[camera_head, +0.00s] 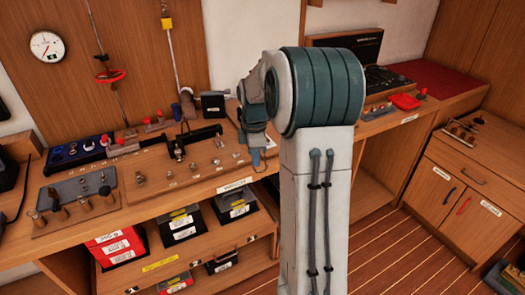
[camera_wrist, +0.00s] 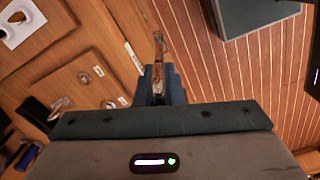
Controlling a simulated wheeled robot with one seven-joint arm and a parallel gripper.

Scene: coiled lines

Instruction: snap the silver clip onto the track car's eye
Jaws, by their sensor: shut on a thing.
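My gripper (camera_head: 256,160) hangs at the front edge of the bench in the head view, its blue fingers pointing down. In the wrist view its fingers (camera_wrist: 158,84) are shut on a slim metallic piece, which I take to be the silver clip (camera_wrist: 158,48). The clip sticks out beyond the fingertips, over the bench edge and floor. In the head view the clip is too small to make out. A dark rail with a black block, perhaps the track car (camera_head: 179,147), lies on the bench left of my gripper. Its eye cannot be made out.
A wooden board (camera_head: 160,184) with several small metal fittings lies left of my gripper; fittings (camera_wrist: 85,77) also show in the wrist view. A grey tray (camera_head: 70,190) with knobs is farther left. Labelled bins (camera_head: 180,228) fill the shelf below. Striped floor (camera_head: 400,250) is open at right.

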